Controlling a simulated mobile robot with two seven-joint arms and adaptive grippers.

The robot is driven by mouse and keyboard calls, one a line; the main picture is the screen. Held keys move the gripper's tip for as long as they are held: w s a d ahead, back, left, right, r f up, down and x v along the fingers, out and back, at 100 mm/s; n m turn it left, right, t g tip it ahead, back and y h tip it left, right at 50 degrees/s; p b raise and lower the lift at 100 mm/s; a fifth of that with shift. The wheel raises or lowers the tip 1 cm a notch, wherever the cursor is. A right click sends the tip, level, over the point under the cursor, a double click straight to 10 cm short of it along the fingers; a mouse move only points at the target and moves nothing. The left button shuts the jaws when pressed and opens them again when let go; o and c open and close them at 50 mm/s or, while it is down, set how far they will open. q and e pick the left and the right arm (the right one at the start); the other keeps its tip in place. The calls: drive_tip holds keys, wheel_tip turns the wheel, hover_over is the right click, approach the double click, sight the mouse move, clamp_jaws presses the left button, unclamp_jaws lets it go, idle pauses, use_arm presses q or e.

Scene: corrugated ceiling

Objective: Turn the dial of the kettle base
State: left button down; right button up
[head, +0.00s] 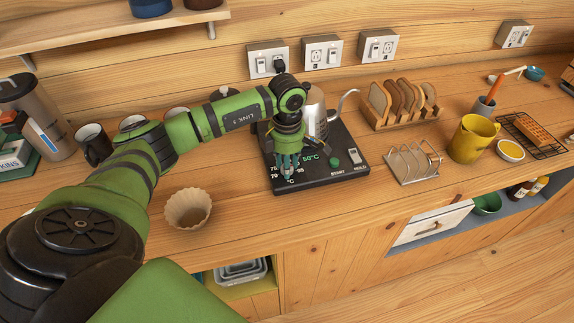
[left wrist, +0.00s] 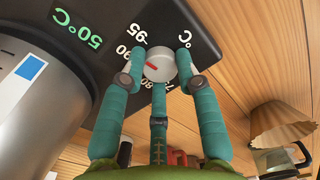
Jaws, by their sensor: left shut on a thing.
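The black kettle base (head: 325,177) lies on the wooden counter, with a silver kettle (head: 316,118) on it. Its display reads 50°C in green. In the left wrist view the dial (left wrist: 164,68) is a round grey knob with a red mark pointing left, near the label 90. My left gripper (head: 288,173) reaches down from above to the front left part of the base. Its teal fingers are shut on the dial, around its sides. In the head view the fingers hide the dial. My right gripper is not in view.
A green button (head: 334,163) and a light switch (head: 352,156) sit on the base to the right of my gripper. A toast rack with bread (head: 400,118) and an empty wire rack (head: 414,163) stand further right. A fluted paper filter cup (head: 188,208) stands front left.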

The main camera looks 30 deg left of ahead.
use_arm(q)
drive_tip(key=n+b, duration=0.2)
drive_tip(key=n, duration=0.2)
drive_tip(key=shift+f+n, duration=0.15)
drive_tip(key=shift+n, duration=0.25)
drive_tip(key=n+b, duration=0.1)
drive_tip(key=n, duration=0.4)
drive_tip(key=shift+b, duration=0.3)
drive_tip(key=n+b, duration=0.1)
drive_tip(key=n, duration=0.4)
drive_tip(key=shift+n, duration=0.4)
drive_tip(key=n, duration=0.5)
drive_tip(key=c, duration=0.9)
unclamp_jaws()
